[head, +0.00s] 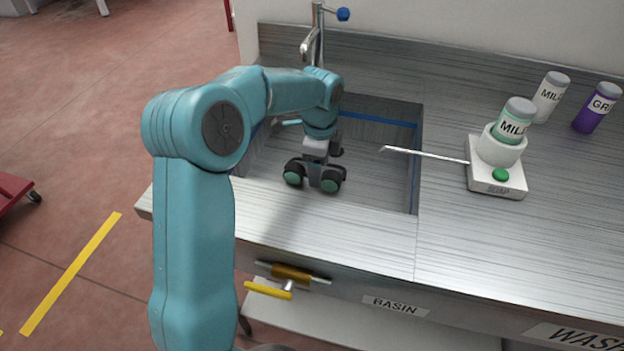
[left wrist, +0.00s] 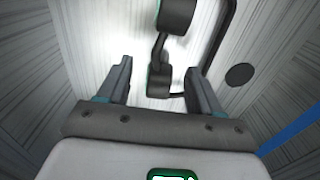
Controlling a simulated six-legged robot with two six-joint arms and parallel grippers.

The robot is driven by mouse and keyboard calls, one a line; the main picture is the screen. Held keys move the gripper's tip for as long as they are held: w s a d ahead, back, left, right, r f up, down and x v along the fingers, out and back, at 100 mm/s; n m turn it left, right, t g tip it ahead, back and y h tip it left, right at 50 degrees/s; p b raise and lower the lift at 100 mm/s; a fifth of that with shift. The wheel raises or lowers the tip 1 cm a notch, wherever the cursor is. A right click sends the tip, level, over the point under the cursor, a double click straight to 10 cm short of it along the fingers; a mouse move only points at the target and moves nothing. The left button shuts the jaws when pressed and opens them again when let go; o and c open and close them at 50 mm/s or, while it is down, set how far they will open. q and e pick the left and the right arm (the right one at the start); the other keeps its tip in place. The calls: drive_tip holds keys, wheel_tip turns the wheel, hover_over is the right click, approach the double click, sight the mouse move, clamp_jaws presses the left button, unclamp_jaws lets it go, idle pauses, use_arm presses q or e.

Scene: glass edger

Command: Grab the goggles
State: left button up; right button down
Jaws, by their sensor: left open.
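The goggles (head: 328,182) have dark frames and green lenses and are at the basin, below my left gripper (head: 316,158) in the head view. In the left wrist view the goggles (left wrist: 160,82) show partly, with the middle and one dark cup between and beyond the fingers of my left gripper (left wrist: 157,70). A dark strap curves to the right of them. The fingers are open, one on each side of the goggles' near part; I cannot tell if they touch it. My right gripper is not in view.
The steel basin (head: 385,185) is sunk in the counter, with a tap (head: 313,40) behind it. A white soap dispenser (head: 496,182) holds a bottle (head: 514,120) and sends a thin spout over the basin's right side. More bottles stand behind. A dark round drain (left wrist: 240,75) shows below.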

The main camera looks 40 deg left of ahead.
use_arm(q)
wheel_tip(320, 180, down, 4)
drive_tip(key=shift+w+r+b, duration=0.1)
drive_tip(key=shift+b, duration=0.2)
drive_tip(key=c, duration=1.2)
drive_tip(key=shift+o, duration=0.2)
drive_tip(key=shift+r, duration=0.15)
